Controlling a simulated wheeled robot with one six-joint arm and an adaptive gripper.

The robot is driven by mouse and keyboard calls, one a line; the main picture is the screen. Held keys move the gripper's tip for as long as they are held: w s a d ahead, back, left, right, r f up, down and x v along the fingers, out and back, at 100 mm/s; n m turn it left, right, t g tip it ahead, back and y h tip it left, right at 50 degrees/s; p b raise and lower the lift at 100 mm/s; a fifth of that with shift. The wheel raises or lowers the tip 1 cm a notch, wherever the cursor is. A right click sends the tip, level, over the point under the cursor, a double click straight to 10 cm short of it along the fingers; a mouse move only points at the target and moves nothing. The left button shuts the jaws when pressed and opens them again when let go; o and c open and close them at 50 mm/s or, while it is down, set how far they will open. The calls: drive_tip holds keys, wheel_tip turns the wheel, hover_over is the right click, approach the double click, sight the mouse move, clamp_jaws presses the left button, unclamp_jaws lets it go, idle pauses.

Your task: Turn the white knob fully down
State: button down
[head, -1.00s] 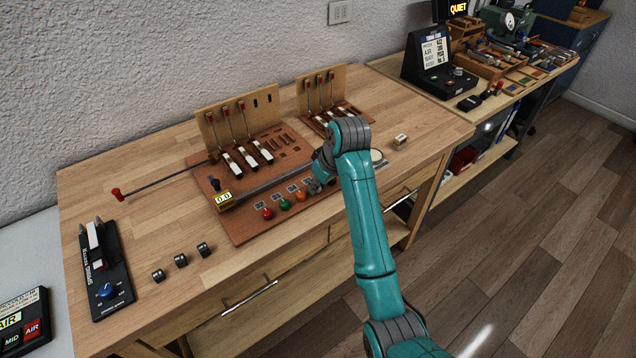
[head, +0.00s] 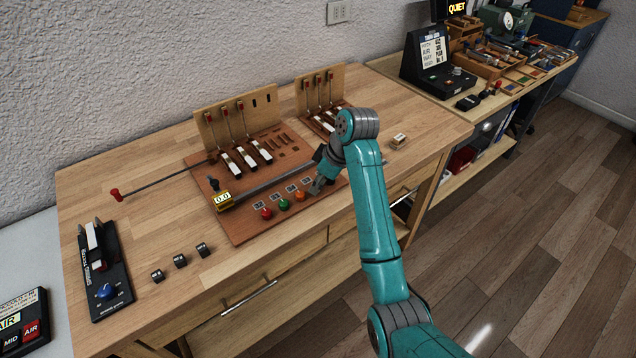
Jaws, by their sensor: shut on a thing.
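The brown action board (head: 236,232) lies on the wooden bench with a row of small knobs along its front edge: red (head: 266,213), green (head: 285,204) and orange (head: 300,196). My gripper (head: 315,189) points down at the right end of this row, just right of the orange knob. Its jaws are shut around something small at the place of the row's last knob. The white knob itself is hidden by my gripper, so its angle cannot be read. Small label plates (head: 275,195) sit behind the knobs.
Upright wooden panels (head: 240,110) with levers stand farther back. A black switch box (head: 107,290) and small black blocks (head: 180,261) are at left.

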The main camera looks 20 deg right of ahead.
drive_tip(key=shift+w+d+n+g, duration=0.1)
drive_tip(key=shift+n+g, duration=0.3)
drive_tip(key=shift+n, duration=0.8)
drive_tip(key=shift+f, duration=0.1)
drive_tip(key=c, duration=1.2)
unclamp_jaws()
